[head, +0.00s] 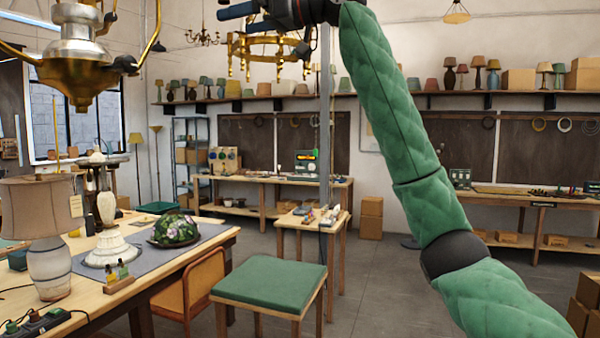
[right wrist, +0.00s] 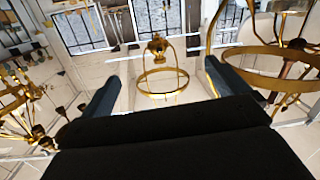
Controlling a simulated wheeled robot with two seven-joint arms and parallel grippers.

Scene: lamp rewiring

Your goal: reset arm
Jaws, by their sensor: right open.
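My right arm, in a green quilted sleeve, rises from the lower right of the head view to the top. My right gripper (head: 238,20) is raised high at the top centre and points left. Its two dark fingers are apart with nothing between them. In the right wrist view the gripper (right wrist: 162,86) is also open, with a hanging brass ring lamp (right wrist: 162,80) showing beyond the gap. I cannot tell how far off that lamp is. My left gripper is in neither view.
A brass chandelier (head: 268,48) hangs just below and behind the gripper in the picture. Another brass fixture (head: 78,50) hangs at the upper left. A workbench (head: 190,250) with a shaded lamp (head: 45,225) is at left. A green-topped stool (head: 268,283) stands centre; open floor lies right of it.

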